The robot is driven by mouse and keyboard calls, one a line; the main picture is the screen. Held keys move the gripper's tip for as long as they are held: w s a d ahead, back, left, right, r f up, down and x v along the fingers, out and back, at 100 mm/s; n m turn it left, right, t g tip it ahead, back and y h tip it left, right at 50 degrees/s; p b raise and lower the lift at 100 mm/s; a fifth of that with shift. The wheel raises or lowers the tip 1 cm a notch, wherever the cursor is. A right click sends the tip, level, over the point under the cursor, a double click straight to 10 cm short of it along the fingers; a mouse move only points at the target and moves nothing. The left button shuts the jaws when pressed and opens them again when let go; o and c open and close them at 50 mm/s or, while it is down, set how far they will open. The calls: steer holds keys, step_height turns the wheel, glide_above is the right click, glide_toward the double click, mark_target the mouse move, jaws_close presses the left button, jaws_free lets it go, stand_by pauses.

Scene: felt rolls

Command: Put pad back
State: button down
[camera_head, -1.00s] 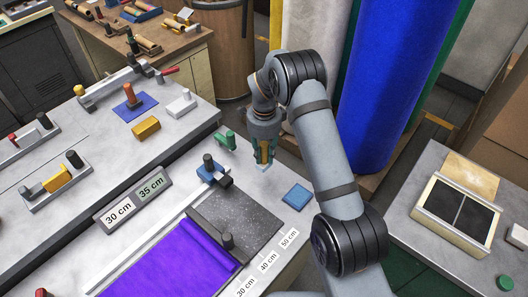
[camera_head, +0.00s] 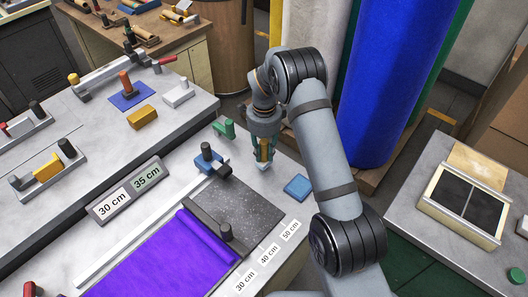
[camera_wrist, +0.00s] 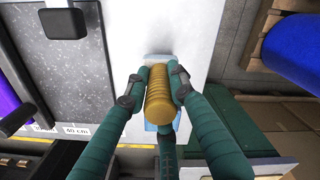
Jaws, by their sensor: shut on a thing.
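My gripper (camera_head: 264,152) points down over the near bench's far right part. In the wrist view, its green fingers (camera_wrist: 158,88) are shut on a ribbed golden handle (camera_wrist: 159,97). A pale blue pad base (camera_wrist: 158,58) shows beneath this handle, partly hidden by the handle and fingers. In the head view the pad's pale base (camera_head: 262,166) shows just under the fingertips; I cannot tell whether it touches the bench. A flat blue square (camera_head: 298,187) lies on the bench to the right of and nearer than the gripper.
Left of the gripper stand a blue clamp (camera_head: 208,160) and a green piece (camera_head: 224,128). A dark speckled plate (camera_head: 240,205) and purple felt (camera_head: 165,260) lie nearer. Tall rolls, including a blue one (camera_head: 395,80), stand behind. Bare bench surrounds the blue square.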

mark_target(264, 141)
steer(key=shift+f+b, duration=0.4)
steer(key=shift+f, duration=0.35)
steer(key=shift+f+b, duration=0.45)
steer(key=shift+b, duration=0.05)
steer(key=c, duration=1.5)
jaws_free()
steer(key=shift+o, duration=0.5)
steer(key=shift+r, duration=0.1)
step_height(264, 141, up, 12)
steer(key=shift+s+f, duration=0.1)
